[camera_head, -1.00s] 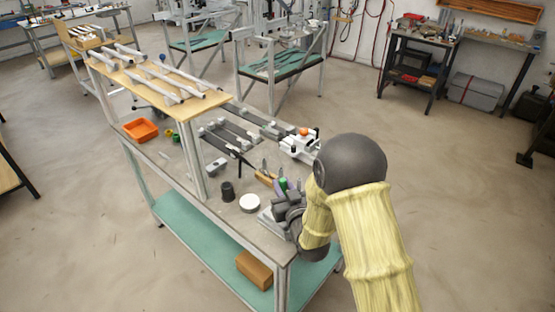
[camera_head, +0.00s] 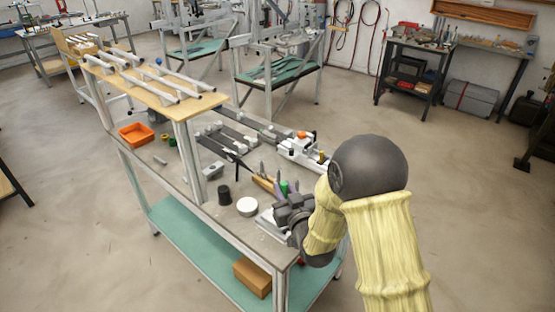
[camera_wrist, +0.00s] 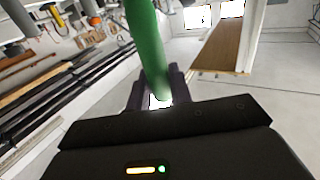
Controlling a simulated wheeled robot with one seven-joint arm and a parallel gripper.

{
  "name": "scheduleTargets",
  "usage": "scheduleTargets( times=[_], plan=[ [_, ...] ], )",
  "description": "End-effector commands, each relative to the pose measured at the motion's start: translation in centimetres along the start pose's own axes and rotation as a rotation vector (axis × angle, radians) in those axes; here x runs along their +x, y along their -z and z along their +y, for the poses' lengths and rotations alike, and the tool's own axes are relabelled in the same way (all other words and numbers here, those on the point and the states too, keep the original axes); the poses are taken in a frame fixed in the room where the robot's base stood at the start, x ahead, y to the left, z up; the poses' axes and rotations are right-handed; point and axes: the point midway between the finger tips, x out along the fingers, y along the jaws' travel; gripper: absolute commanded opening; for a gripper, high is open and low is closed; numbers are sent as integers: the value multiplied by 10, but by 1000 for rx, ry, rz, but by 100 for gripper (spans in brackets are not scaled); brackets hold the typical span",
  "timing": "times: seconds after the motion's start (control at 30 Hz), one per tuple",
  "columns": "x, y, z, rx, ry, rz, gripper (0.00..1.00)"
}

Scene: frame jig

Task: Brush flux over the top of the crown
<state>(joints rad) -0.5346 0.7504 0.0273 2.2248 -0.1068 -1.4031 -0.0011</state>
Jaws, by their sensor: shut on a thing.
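My gripper (camera_head: 287,198) is over the near right part of the workbench, with the arm reaching in from the right. It is shut on a green handle (camera_wrist: 143,45), which stands up between the fingers in the wrist view; its green also shows in the head view (camera_head: 285,187). I take it for the flux brush; its bristles are not visible. A pale jig fixture (camera_head: 298,147) with an orange knob stands beyond the gripper, apart from it. I cannot make out the crown; it is too small to tell or hidden.
A black cup (camera_head: 223,193) and a round white tub (camera_head: 247,206) stand left of the gripper on the bench (camera_head: 205,208). An orange bin (camera_head: 136,134) sits further left. Dark rails (camera_head: 235,137) run towards the fixture. A raised wooden shelf (camera_head: 150,90) holds pale tubes.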

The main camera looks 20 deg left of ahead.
Motion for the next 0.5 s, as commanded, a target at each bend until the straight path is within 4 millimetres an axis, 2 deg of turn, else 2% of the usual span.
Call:
scheduleTargets(
  times=[0.1,0.2,0.5],
  plan=[
    [0,1,3,0,2,2,0],
    [0,22,3,-1,1,5,0],
    [-1,46,7,0,-5,2,0]
  ],
)
